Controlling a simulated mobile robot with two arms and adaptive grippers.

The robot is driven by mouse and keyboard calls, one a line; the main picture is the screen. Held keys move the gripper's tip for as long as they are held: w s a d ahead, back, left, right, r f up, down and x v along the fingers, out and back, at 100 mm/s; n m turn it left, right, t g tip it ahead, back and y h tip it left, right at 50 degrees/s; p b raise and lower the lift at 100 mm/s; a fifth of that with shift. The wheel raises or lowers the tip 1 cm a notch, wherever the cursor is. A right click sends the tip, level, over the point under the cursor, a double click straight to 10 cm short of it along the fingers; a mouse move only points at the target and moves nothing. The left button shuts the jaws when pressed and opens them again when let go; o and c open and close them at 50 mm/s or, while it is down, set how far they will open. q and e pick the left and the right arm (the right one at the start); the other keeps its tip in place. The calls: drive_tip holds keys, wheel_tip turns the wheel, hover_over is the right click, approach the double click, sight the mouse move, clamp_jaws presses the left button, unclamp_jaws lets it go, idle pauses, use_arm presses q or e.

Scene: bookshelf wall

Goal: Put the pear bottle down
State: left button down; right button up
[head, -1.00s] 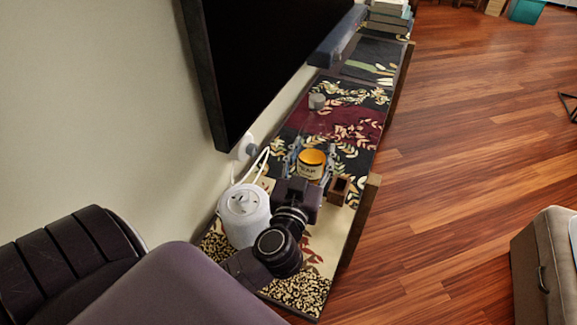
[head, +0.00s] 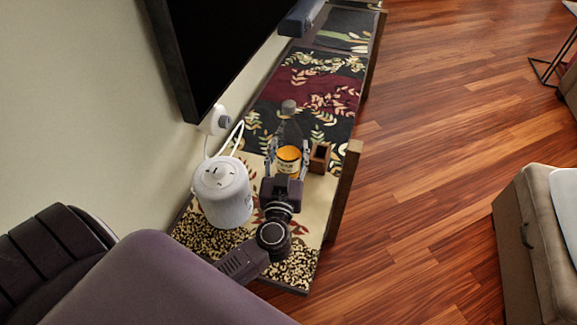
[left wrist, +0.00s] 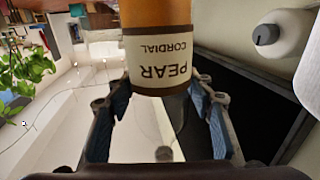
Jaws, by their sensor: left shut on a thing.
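The pear bottle (head: 288,132) is clear glass with a grey cap and an orange lower part, and stands about upright in the head view. In the left wrist view the bottle's label (left wrist: 165,65) reads PEAR CORDIAL upside down. My left gripper (head: 289,160) is shut on the bottle, with one finger on each side; its blue-padded fingers (left wrist: 162,115) also show in the left wrist view. The bottle is over the patterned long shelf top (head: 290,222). Its base is hidden behind my gripper, so I cannot tell whether it touches the surface. My right gripper is not in view.
A white lidded canister (head: 222,192) stands left of my gripper. A small brown open box (head: 320,157) is close on the bottle's right. A dark screen (head: 215,50) hangs on the wall. A beige ottoman (head: 520,225) stands at right.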

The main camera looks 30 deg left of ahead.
sight(289, 158)
use_arm(q)
wheel_tip(289, 158, down, 4)
drive_tip(key=shift+r+b, duration=0.15)
drive_tip(key=shift+b, duration=0.65)
drive_tip(key=shift+f, duration=0.55)
drive_tip(key=c, duration=0.9)
unclamp_jaws()
drive_tip(key=shift+f, duration=0.15)
drive_tip(key=shift+c, duration=0.2)
drive_tip(key=v, duration=1.2)
drive_tip(key=shift+b, duration=0.3)
